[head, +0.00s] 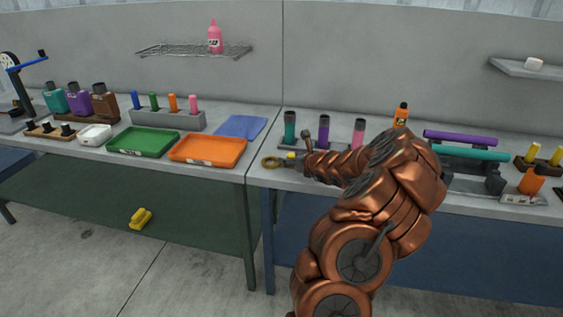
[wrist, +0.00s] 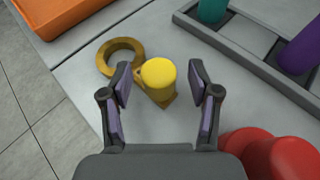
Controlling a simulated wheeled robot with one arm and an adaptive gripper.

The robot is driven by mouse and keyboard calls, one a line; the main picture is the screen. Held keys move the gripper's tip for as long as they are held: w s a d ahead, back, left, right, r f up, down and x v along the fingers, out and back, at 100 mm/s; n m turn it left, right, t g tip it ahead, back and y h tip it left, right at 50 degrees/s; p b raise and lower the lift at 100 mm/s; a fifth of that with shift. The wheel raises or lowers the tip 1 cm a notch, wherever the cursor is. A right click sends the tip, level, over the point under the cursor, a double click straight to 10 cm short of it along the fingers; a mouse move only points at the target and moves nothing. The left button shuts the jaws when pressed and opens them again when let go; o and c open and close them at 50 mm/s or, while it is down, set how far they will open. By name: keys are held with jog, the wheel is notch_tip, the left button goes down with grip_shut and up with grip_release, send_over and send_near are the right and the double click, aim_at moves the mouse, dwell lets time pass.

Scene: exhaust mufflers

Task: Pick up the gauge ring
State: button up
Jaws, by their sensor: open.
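The gauge ring (wrist: 103,60) is a flat brass-coloured ring lying on the grey bench in the wrist view. A yellow round post (wrist: 158,73) stands right of it on a brass-coloured piece that seems joined to the ring; the join is partly hidden. My gripper (wrist: 160,80) is open, with one purple-padded finger on either side of the yellow post.
Red rounded objects (wrist: 270,155) are close to the right finger in the wrist view. A grey rack (wrist: 235,52) holding teal and purple cylinders stands beyond. An orange tray (head: 207,150) is on the neighbouring bench, across a narrow gap.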

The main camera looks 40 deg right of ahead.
grip_shut()
dwell(0.6)
